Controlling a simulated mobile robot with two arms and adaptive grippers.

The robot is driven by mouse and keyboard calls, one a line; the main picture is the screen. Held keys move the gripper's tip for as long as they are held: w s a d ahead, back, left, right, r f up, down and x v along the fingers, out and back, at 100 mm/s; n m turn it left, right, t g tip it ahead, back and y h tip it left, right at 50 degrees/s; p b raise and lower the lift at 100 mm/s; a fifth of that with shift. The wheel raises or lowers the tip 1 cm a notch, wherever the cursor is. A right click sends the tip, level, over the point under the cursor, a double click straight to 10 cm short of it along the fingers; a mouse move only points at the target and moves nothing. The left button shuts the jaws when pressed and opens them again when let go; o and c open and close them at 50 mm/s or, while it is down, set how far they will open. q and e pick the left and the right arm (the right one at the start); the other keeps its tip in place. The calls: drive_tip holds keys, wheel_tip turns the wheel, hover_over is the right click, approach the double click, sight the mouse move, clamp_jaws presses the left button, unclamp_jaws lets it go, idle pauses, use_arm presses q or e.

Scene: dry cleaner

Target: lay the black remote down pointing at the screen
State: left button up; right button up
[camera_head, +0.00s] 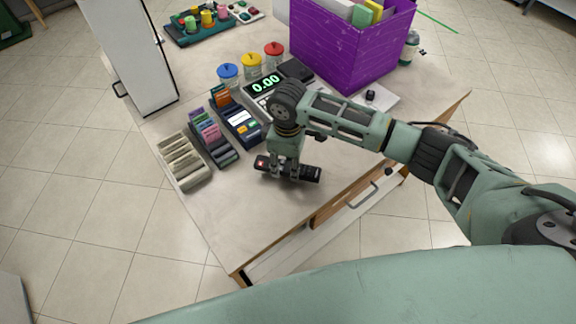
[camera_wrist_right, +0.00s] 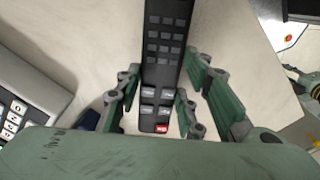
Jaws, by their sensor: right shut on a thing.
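The black remote (camera_head: 308,174) is near the front of the table, between the fingers of my right gripper (camera_head: 289,172). It lies level, left to right in the head view, its red button end at the left. I cannot tell whether it touches the tabletop. In the right wrist view the remote (camera_wrist_right: 165,55) runs up between the fingers of my gripper (camera_wrist_right: 160,95), buttons facing the camera, red button nearest the palm. A lit display reading 0.00 (camera_head: 265,83) stands behind the gripper, and a card terminal with a small lit screen (camera_head: 241,127) is left of it. My left gripper is out of view.
The table (camera_head: 235,215) is bare at its front left. Card racks (camera_head: 208,137), a beige tray (camera_head: 182,160) and colour-lidded jars (camera_head: 251,64) line its left and back. A purple bin (camera_head: 345,50) stands at the back right. A drawer handle (camera_head: 362,196) is on the front.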

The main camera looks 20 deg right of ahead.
sight(288, 166)
wheel_tip(288, 166, down, 2)
drive_tip(key=shift+f, duration=0.35)
drive_tip(key=o, duration=1.3)
drive_tip(key=shift+f, duration=0.1)
drive_tip(key=shift+c, duration=0.2)
drive_tip(key=shift+d, duration=0.1)
wheel_tip(288, 166, up, 12)
drive_tip(key=b, duration=0.1)
